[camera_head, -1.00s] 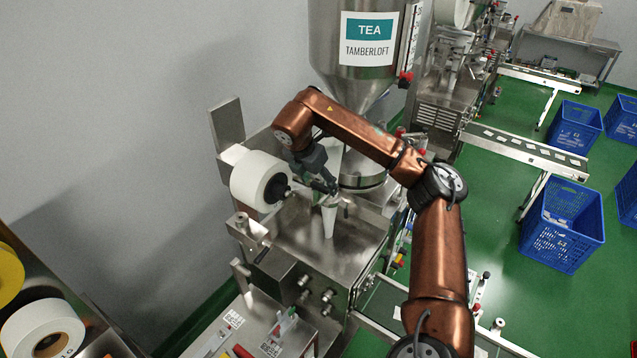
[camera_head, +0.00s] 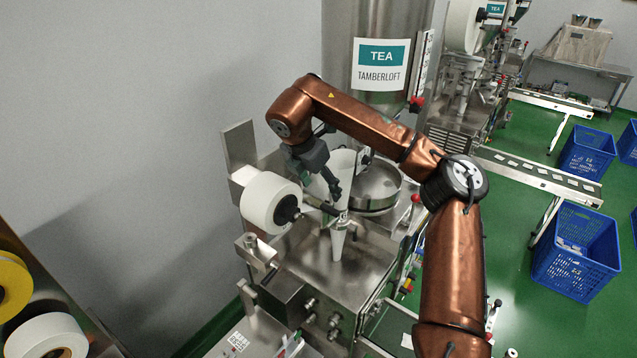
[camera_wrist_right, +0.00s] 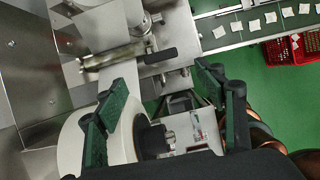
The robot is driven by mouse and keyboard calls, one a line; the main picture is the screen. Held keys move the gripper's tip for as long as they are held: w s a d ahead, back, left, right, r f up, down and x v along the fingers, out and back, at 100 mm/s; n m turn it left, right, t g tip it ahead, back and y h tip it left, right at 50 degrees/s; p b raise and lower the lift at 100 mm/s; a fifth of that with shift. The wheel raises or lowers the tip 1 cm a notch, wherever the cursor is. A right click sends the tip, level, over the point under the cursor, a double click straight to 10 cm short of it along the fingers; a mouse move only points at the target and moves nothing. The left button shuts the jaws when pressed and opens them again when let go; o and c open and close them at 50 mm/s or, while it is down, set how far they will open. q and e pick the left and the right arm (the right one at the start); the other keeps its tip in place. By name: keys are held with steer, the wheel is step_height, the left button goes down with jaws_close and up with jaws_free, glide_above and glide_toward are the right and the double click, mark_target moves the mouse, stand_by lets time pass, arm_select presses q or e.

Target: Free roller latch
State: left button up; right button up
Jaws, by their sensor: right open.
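A short latch lever with a black grip (camera_wrist_right: 160,55) sticks out from a metal roller (camera_wrist_right: 115,57) in the right wrist view. The white paper roll (camera_head: 265,203) is left of the gripper, on a black hub. My left gripper is not in view.
The steel packer body (camera_head: 310,262) is below, with a tapered forming tube (camera_head: 338,240) close to the gripper. The TEA hopper (camera_head: 383,50) rises behind my arm. A conveyor (camera_head: 540,175) and blue crates (camera_head: 577,255) stand on the right.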

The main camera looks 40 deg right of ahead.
steer(key=shift+v, duration=0.9)
steer(key=shift+f, duration=0.15)
